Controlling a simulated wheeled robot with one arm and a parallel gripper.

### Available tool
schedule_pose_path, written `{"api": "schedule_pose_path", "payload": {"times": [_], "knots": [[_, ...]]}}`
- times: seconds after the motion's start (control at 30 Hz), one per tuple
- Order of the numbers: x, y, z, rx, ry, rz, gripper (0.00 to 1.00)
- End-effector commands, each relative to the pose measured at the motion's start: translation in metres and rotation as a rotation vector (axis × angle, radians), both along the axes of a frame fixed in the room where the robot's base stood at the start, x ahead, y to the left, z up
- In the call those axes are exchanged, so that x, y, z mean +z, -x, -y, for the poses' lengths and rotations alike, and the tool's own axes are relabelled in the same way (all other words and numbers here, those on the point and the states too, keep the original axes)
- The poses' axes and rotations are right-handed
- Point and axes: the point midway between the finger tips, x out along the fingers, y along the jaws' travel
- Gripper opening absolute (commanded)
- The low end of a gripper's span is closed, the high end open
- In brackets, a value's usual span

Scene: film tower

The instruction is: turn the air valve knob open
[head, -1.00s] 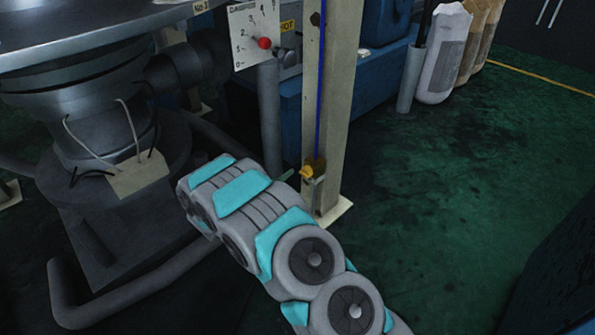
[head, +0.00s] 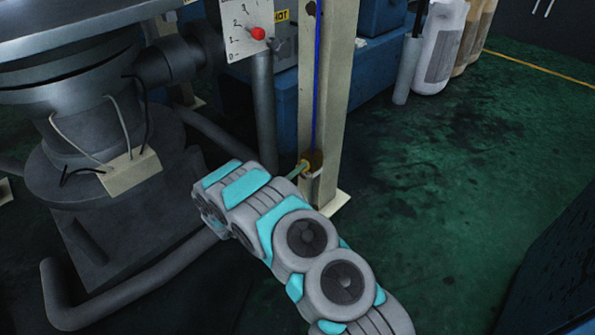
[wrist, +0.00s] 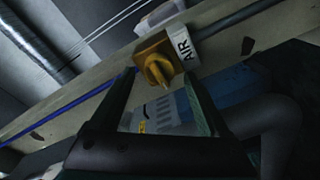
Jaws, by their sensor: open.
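In the wrist view the yellow knob (wrist: 157,68) shows large, with a pointed handle facing me, beside a white AIR label (wrist: 184,48). My gripper (wrist: 159,74) is open, one dark green finger on each side of the knob in the picture. In the head view, a green finger of my gripper (head: 297,171) reaches close to the valve; my arm hides most of the gripper. I cannot tell whether the fingers touch the knob.
The cream post (head: 330,90) carries a blue line down to the valve. A grey round machine (head: 70,110) with a bent floor pipe (head: 150,280) stands left. A gauge plate (head: 245,30) with a red ball is above. The green floor (head: 430,190) right of the post is clear.

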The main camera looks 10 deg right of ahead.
Motion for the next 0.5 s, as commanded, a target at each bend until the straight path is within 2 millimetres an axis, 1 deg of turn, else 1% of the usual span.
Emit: {"api": "schedule_pose_path", "payload": {"times": [0.1,0.37,0.4,0.5], "knots": [[0.0,-0.0036,0.0052,-0.001,0.0,0.0,0.79],[0.0002,-0.0045,0.0061,0.0,0.0,0.0,0.79],[0.0002,-0.0045,0.0061,-0.001,0.001,0.001,0.78],[0.0002,-0.0045,0.0061,0.0,0.0,0.0,0.66]]}}
